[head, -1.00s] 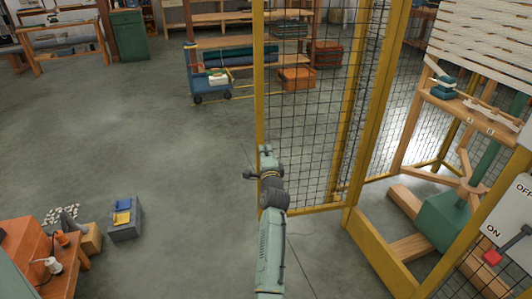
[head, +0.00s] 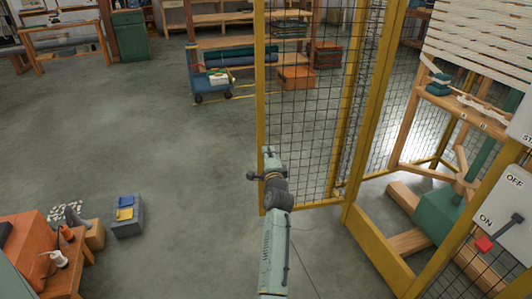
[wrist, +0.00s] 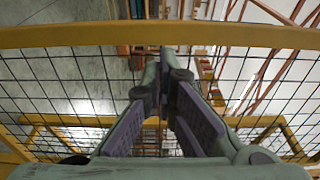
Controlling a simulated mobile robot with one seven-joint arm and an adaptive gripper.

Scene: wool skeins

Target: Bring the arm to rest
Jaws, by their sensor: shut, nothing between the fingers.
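My arm (head: 275,245) reaches up from the bottom middle of the head view, in front of the yellow-framed mesh gate. Its far end bends near the gate's lower left post, and I cannot make out the fingers there. In the wrist view my gripper (wrist: 166,58) is shut and empty, its two purple-padded fingers meeting at the tips. Yellow bars (wrist: 60,36) and black mesh fill much of that view around the fingers. I cannot tell how far the fingers are from the mesh.
The mesh gate (head: 300,110) stands right of centre. Behind the yellow frame is a wooden machine with a green base (head: 445,212). A switch panel (head: 505,205) has a red-knobbed lever near ON.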

